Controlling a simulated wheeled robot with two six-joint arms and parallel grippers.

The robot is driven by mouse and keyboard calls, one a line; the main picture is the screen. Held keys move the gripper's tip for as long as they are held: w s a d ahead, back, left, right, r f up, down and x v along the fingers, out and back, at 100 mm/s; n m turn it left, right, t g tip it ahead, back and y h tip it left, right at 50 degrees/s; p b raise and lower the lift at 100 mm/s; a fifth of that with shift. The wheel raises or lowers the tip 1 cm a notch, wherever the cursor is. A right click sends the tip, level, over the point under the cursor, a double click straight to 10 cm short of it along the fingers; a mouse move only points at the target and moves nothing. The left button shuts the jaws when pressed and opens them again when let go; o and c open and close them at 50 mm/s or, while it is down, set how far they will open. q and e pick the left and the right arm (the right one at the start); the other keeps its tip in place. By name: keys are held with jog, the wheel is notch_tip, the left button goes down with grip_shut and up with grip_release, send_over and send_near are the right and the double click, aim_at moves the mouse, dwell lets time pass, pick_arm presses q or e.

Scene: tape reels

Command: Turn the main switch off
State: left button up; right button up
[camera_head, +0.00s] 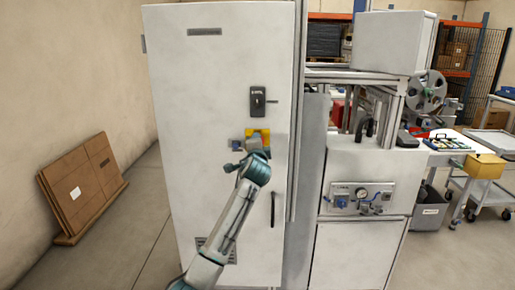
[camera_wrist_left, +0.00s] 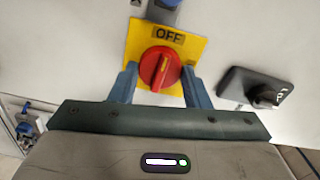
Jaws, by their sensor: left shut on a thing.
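The main switch is a red rotary knob (camera_wrist_left: 159,69) on a yellow plate (camera_head: 265,134) on the tall white cabinet door. In the left wrist view the yellow plate (camera_wrist_left: 190,48) carries an "OFF" label (camera_wrist_left: 168,36) above the knob. The knob's ridge with its orange mark stands nearly upright in that picture, leaning slightly right at the top. My left gripper (camera_head: 254,146) is at the switch, its two fingers (camera_wrist_left: 160,78) on either side of the knob and shut on it. My right gripper is not in view.
A black lock-like fitting (camera_head: 257,101) sits above the switch on the cabinet (camera_head: 205,90), with a dark handle (camera_head: 273,209) below. A machine with a gauge panel (camera_head: 358,198) stands close on the right. Flat cartons (camera_head: 82,188) lean on the left wall.

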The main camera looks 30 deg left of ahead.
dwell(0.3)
pick_arm(q)
jog(key=o, duration=0.9)
jog(key=shift+o, duration=0.5)
jog(key=b+v, duration=0.3)
jog(key=v, duration=0.7)
jog(key=shift+s+d, duration=0.25)
jog(key=shift+s, duration=0.05)
